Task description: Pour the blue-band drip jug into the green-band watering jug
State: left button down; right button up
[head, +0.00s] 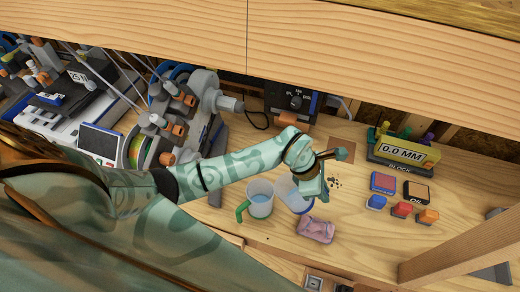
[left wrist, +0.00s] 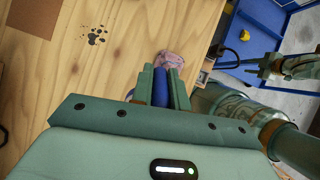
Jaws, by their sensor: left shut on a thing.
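The green-handled watering jug (head: 260,204), clear with a pale bluish inside, stands on the wooden bench in the head view, its green handle at its lower left. The drip jug (head: 291,194), pale and clear, is just right of it, partly hidden by my left gripper (head: 318,187). In the left wrist view, my left gripper (left wrist: 161,88) is shut on the drip jug's blue handle (left wrist: 160,92); the jug's body is mostly hidden there. I cannot tell its tilt or whether it touches the bench. My right gripper (left wrist: 264,67) seems to show small at upper right, away from both jugs; its jaws are unclear.
A crumpled pink cloth (head: 316,230) lies just below the drip jug. Small blue, red and orange blocks (head: 401,209) and a 0.0 MM block gauge (head: 404,152) stand to the right. Printer gear (head: 185,105) fills the back left. A wooden post (head: 460,243) crosses the lower right.

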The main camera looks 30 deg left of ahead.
pick_arm(q)
jog(key=shift+s+a+r+h, duration=0.15)
jog(key=shift+a+r+h, duration=0.15)
jog(key=shift+r, duration=0.2)
jog(key=shift+s+a+r+h, duration=0.1)
jog(key=shift+a+r+h, duration=0.15)
jog(key=shift+r, duration=0.25)
jog(key=shift+a+r+h+b, duration=0.2)
jog(key=shift+h+b, duration=0.05)
jog(key=shift+b, duration=0.2)
jog(key=shift+s+a+f+t+b, duration=0.15)
jog(key=shift+t+b, duration=0.15)
jog(key=shift+b, duration=0.25)
jog(key=shift+r+h, duration=0.3)
jog(key=shift+r, duration=0.05)
jog(key=shift+a+h+b, duration=0.3)
jog(key=shift+b, duration=0.5)
jog(key=shift+r, duration=0.15)
jog(key=shift+a, duration=0.1)
jog(key=shift+s+a+r+t+h+b, duration=0.1)
jog(key=shift+s+r+t+h+b, duration=0.05)
jog(key=shift+r+t+h+b, duration=0.2)
jog(key=shift+a+r+h+b, duration=0.25)
jog(key=shift+r+h+b, duration=0.15)
jog(key=shift+h+b, duration=0.25)
